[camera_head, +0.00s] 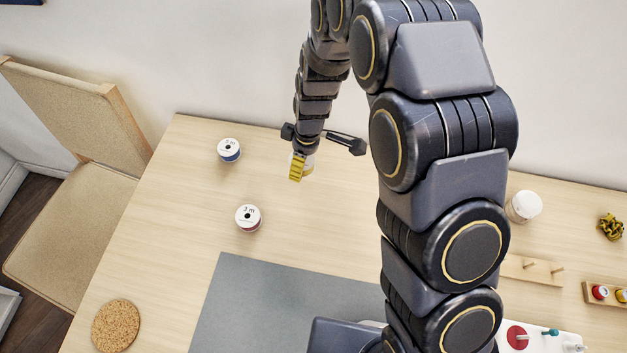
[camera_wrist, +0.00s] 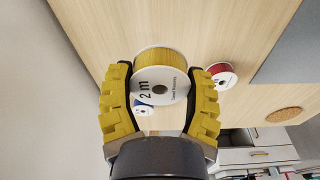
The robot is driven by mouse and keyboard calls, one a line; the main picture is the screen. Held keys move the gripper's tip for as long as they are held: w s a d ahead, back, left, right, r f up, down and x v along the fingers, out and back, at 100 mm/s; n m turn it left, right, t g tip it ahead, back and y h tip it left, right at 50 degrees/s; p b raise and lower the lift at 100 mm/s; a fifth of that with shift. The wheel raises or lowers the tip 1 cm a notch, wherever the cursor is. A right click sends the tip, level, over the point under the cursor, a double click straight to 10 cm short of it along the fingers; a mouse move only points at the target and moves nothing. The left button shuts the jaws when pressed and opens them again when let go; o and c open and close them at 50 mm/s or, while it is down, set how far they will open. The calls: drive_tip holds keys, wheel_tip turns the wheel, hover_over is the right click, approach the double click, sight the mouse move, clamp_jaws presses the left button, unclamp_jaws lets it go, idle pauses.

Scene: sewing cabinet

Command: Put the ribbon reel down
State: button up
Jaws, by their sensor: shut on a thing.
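My gripper (camera_head: 300,166) is over the back left part of the table (camera_head: 190,215). In the wrist view its yellow-padded fingers (camera_wrist: 158,78) are shut on a ribbon reel, one on each side. This ribbon reel (camera_wrist: 160,86) has white flanges, a "2 m" label and yellow ribbon; in the head view a finger mostly hides it. I cannot tell whether it touches the table. A blue reel (camera_head: 229,150) stands to its left, and a red reel (camera_head: 248,218) stands nearer the front left.
A grey mat (camera_head: 260,305) and a round cork coaster (camera_head: 116,325) lie toward the front. A white jar (camera_head: 524,206), a peg board (camera_head: 530,270) and a yellow scrunchie (camera_head: 611,227) are on the right. Bare wood surrounds the reels. A chair (camera_head: 75,220) stands at the left.

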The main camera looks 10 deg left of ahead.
sight(313, 183)
drive_tip(key=shift+w+d+f, duration=0.2)
drive_tip(key=shift+w+d, duration=0.1)
drive_tip(key=shift+d, duration=0.25)
drive_tip(key=shift+w+d+f, duration=0.2)
drive_tip(key=shift+w+d, duration=0.05)
drive_tip(key=shift+d, duration=0.3)
drive_tip(key=shift+f, duration=3.8)
drive_tip(key=shift+f, duration=0.1)
drive_tip(key=o, duration=1)
drive_tip(key=shift+d+r, duration=0.25)
drive_tip(key=shift+r, duration=1.75)
drive_tip(key=shift+d+r, duration=0.3)
drive_tip(key=shift+r, duration=1.75)
drive_tip(key=shift+d+r, duration=0.25)
drive_tip(key=shift+r, duration=1.75)
